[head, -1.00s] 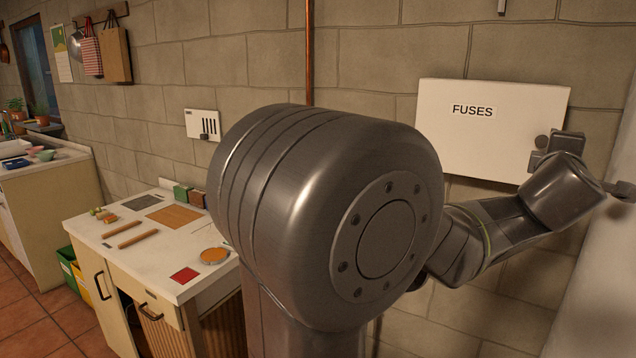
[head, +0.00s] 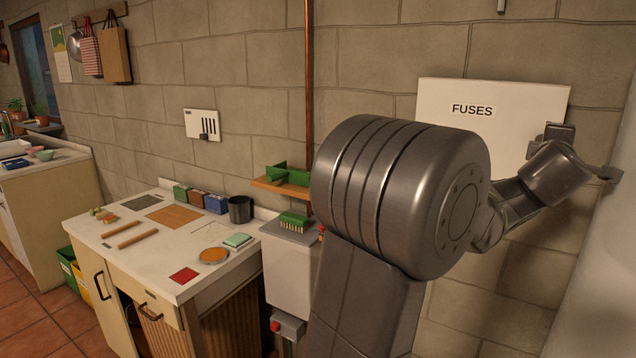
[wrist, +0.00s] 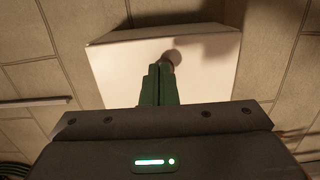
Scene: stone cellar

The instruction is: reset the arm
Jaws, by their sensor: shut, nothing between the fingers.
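My arm fills the middle and right of the head view, with its outer links bent in front of the white box labelled FUSES (head: 445,98). In the wrist view my gripper (wrist: 160,70) has its two dark fingers together, with nothing between them. The fingers point at the white box's face (wrist: 120,75). In the head view my arm hides the lower part of the box.
A worktop (head: 150,262) at the left holds a dark cup (head: 240,209), small boxes and flat pieces. Beside my arm are a small shelf (head: 268,187) with a green piece and a grey-white unit (head: 285,262) with a green brush-like item. A pale surface (head: 590,290) stands close at right.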

